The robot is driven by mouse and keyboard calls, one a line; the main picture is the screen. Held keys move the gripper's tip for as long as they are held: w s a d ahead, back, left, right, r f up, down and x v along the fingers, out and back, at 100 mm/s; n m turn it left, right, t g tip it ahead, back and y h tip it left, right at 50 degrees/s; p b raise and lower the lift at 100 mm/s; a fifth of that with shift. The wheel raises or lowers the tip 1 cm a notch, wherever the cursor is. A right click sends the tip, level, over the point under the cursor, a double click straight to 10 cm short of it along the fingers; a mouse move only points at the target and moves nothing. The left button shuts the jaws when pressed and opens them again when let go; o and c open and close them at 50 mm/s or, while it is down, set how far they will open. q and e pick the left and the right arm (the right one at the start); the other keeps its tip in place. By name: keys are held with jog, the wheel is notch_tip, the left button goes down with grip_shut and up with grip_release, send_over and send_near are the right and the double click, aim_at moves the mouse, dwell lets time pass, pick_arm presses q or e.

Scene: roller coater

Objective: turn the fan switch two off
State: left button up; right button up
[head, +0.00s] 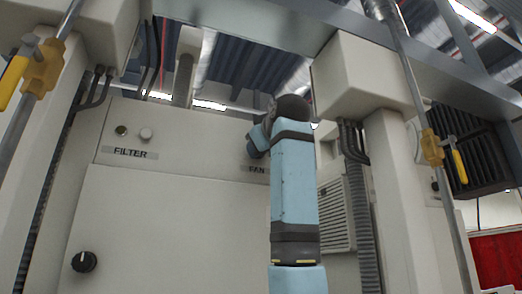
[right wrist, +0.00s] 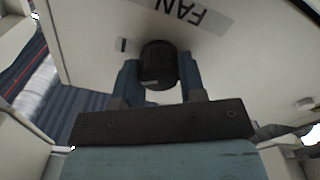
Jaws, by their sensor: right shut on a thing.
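The fan switch is a round black knob (right wrist: 158,62) on the pale panel, in the right wrist view. An upside-down FAN label (right wrist: 186,12) sits above it, and a short dark mark (right wrist: 122,45) is to its left. My right gripper (right wrist: 158,82) is shut on the knob, one blue finger on each side. In the head view my right arm reaches up to the panel above the FAN label (head: 257,169). There my right gripper (head: 256,140) is partly hidden, and the knob is hidden behind the arm. My left gripper is in neither view.
The cabinet panel (head: 190,125) also carries a FILTER label (head: 130,152) with two small round controls above it. A black knob (head: 84,262) is on the lower door. Pipes with yellow-handled valves (head: 432,147) stand left and right. A vented unit (head: 335,215) is right of my arm.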

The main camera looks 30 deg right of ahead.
jog(key=n, duration=0.4)
jog(key=shift+n, duration=0.3)
jog(key=n, duration=0.3)
jog(key=shift+n, duration=0.4)
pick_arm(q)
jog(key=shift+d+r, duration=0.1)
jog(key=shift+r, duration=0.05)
pick_arm(e)
jog(key=shift+a+f+n, duration=0.1)
jog(key=shift+f+n, duration=0.05)
jog(key=shift+n, duration=1.45)
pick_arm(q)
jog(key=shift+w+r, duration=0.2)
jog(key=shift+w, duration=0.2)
pick_arm(e)
jog(key=o, duration=0.9)
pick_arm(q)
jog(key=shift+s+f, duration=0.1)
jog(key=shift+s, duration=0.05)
